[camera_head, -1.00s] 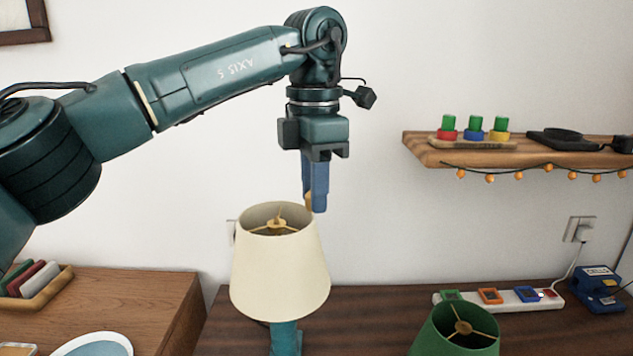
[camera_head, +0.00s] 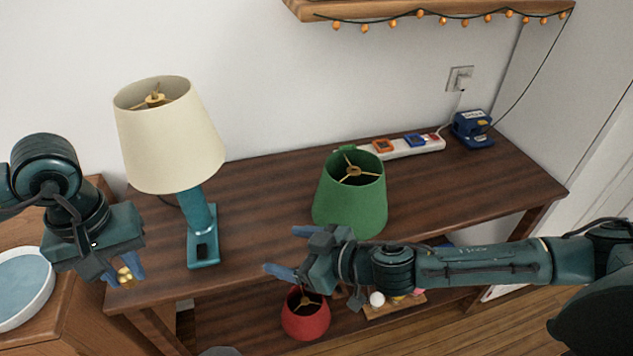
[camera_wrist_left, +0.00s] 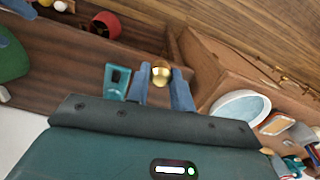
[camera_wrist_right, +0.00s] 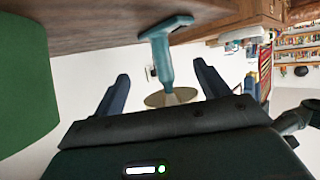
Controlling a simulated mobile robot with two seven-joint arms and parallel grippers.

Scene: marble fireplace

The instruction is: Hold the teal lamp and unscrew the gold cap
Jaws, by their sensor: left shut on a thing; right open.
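The teal lamp (camera_head: 203,225) stands upright on the dark wooden table, with its cream shade (camera_head: 168,140) on top. Brass fittings (camera_head: 155,99) show inside the shade's open top. My left gripper (camera_head: 124,275) is left of the lamp, beyond the table's left end, shut on the gold cap (camera_wrist_left: 160,72). The cap is clear of the lamp. My right gripper (camera_head: 282,252) is open and empty at the table's front, right of the lamp and apart from it. The right wrist view shows the teal lamp (camera_wrist_right: 160,55) inverted, beyond the open fingers.
A green lampshade (camera_head: 350,200) stands on the table just behind my right gripper. A power strip (camera_head: 405,147) and a blue box (camera_head: 472,128) are at the back right. A red shade (camera_head: 305,315) is on the lower shelf. A white-rimmed round dish (camera_head: 22,285) sits on the left cabinet.

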